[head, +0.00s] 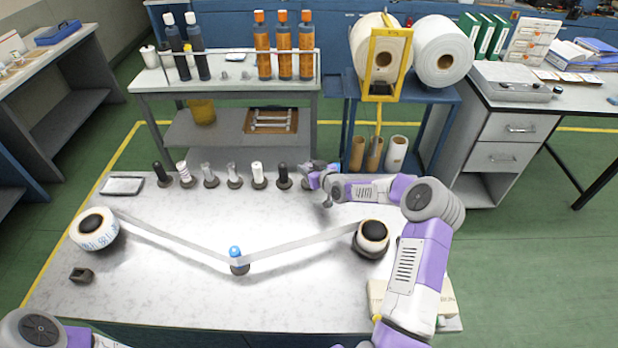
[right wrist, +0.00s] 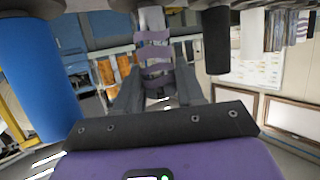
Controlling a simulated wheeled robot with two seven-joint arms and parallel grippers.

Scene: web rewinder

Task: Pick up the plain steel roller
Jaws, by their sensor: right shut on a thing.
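My right gripper (head: 318,180) is at the right end of a row of upright rollers on the table. In the right wrist view its fingers (right wrist: 158,98) are closed around a shiny grey roller (right wrist: 152,48). Purple bands show across this roller; I cannot tell whether they are reflections. In the head view it is mostly hidden by the gripper. A black roller (head: 283,173) stands just left of it, also seen in the right wrist view (right wrist: 216,42). Two silver-grey rollers (head: 208,173) (head: 233,172) stand further left. Only part of my left arm shows; its gripper is out of view.
A blue roller (right wrist: 25,75) stands close by in the right wrist view. A web (head: 170,238) runs between two reels over a blue-topped post (head: 237,256). The table's front is mostly clear.

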